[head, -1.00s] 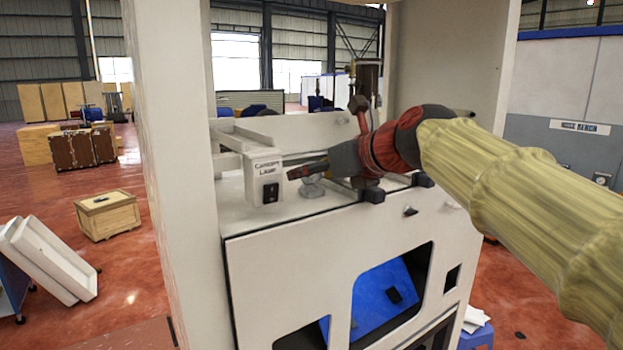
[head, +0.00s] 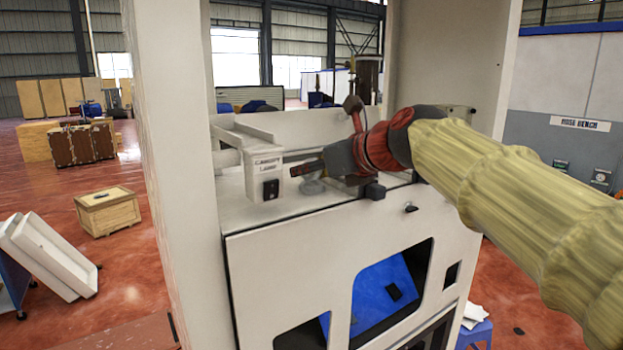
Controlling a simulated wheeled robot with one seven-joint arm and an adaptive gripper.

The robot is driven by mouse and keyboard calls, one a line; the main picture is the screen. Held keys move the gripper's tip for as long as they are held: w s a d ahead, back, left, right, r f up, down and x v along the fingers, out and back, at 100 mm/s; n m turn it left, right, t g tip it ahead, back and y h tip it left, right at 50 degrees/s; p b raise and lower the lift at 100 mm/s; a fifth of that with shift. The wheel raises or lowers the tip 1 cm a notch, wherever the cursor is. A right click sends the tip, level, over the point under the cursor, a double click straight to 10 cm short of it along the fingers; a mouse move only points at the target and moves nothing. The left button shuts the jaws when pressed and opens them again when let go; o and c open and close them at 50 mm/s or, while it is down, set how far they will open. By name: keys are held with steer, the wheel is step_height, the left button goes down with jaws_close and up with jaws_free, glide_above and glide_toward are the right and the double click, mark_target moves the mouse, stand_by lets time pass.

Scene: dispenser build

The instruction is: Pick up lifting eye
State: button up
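A small grey rounded piece (head: 312,186), which looks like the lifting eye, stands on the white top of the dispenser cabinet (head: 240,205), right of the canopy lamp switch box. My gripper (head: 297,170) reaches in from the right, pointing left, its dark fingers just above and over this piece. The fingers partly hide its upper part. I cannot tell whether they touch it, or how far apart the fingertips are.
The canopy lamp box (head: 268,180) stands close left of my fingertips. A white post (head: 175,180) rises at the left and a white panel (head: 450,60) at the back right. Black blocks (head: 374,191) sit on the cabinet's front edge. A dark cylinder (head: 368,80) stands behind my gripper.

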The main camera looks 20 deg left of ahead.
steer(key=c, duration=0.3)
steer(key=shift+r, duration=0.15)
steer(key=shift+r, duration=0.55)
steer(key=s+d+r, duration=0.5)
steer(key=d+r, duration=0.6)
steer(key=d, duration=0.2)
steer(key=shift+r+b, duration=0.3)
steer(key=shift+r, duration=0.05)
steer(key=shift+s, duration=0.1)
steer(key=o, duration=0.7)
jaws_close()
steer(key=shift+p, duration=0.4)
